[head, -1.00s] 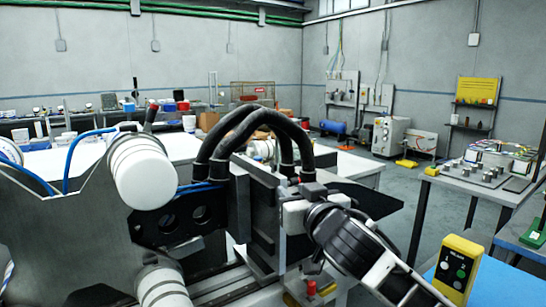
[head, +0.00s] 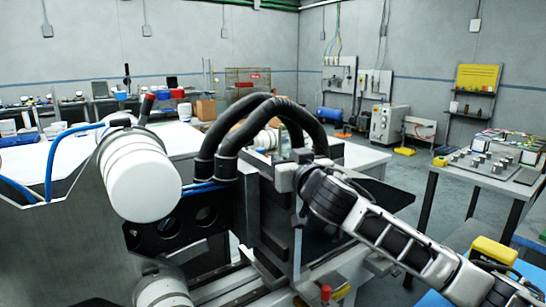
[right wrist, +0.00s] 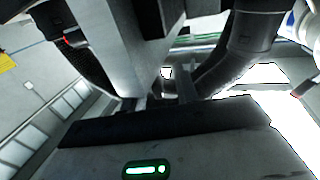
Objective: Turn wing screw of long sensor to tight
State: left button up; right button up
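In the head view my right gripper (head: 297,177) is at the end of the arm that comes in from the lower right. It is up against the upper right side of the machine (head: 268,205), near the foot of the black hoses. Its fingers are hidden or too small to read, so I cannot tell whether they are open. I cannot make out the long sensor or its wing screw in either view. The right wrist view shows a grey housing with a green-lit display (right wrist: 147,169) close up, and a pale metal upright above it. My left gripper is not in view.
Two thick black hoses (head: 262,116) arch over the machine, with a white roller (head: 140,175) at its left. A red knob (head: 325,292) sits low in front. A yellow box (head: 492,251) is at right, near my forearm. A side table (head: 481,178) carries small parts.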

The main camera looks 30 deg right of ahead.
jog(key=shift+w, duration=0.2)
grip_shut()
